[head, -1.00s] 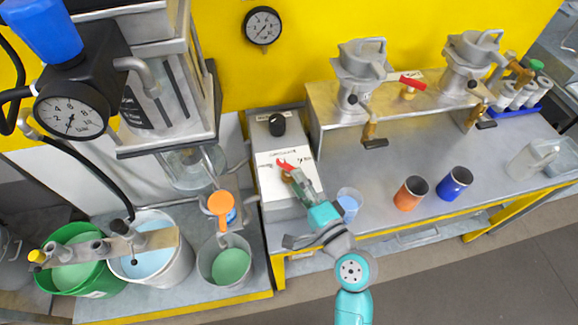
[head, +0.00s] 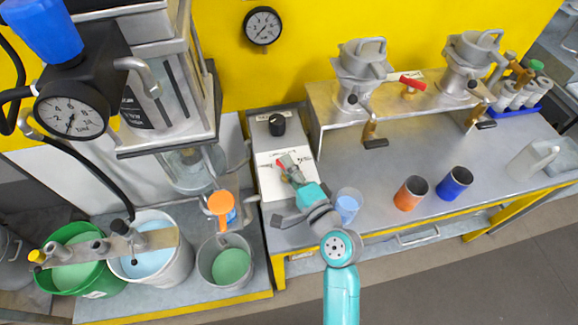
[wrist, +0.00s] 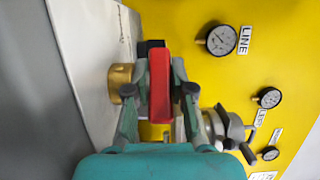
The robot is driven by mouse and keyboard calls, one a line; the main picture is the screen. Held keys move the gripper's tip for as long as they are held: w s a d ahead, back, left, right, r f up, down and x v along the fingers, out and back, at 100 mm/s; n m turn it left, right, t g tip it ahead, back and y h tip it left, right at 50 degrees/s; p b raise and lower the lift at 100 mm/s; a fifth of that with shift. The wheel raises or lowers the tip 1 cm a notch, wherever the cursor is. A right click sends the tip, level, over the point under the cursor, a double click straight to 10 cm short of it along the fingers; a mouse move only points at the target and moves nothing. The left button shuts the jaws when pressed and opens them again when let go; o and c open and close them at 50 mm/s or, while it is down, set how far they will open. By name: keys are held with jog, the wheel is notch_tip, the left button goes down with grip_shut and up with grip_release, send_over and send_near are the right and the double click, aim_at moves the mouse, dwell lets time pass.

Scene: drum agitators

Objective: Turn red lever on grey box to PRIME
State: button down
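The grey box (head: 266,200) stands at the left end of the steel bench in the head view, with a white plate on top. Its red lever (head: 280,163) is mostly hidden by my gripper (head: 288,162), which reaches over the plate from the lower right. In the wrist view the red lever (wrist: 160,85) stands between my two fingers (wrist: 159,80), which look closed on its sides. A brass hub (wrist: 121,84) shows just left of it. The plate's lettering is too small or covered to read, so I cannot tell which mark the lever points at.
A black knob (head: 277,124) sits at the back of the grey box. A clear blue cup (head: 348,204), an orange cup (head: 411,193) and a blue cup (head: 455,183) stand to the right. An orange-handled item (head: 220,207) and buckets are to the left.

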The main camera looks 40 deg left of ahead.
jog(key=shift+w+n+g, duration=0.1)
jog(key=shift+n+g, duration=0.2)
jog(key=shift+g, duration=0.1)
jog(key=shift+n+g+y, duration=0.3)
jog(key=shift+g, duration=0.2)
jog(key=c, duration=1)
grip_release()
jog(key=shift+d, duration=0.15)
jog(key=v, duration=1.1)
jog(key=shift+s+d, duration=0.3)
jog(key=shift+d, duration=0.05)
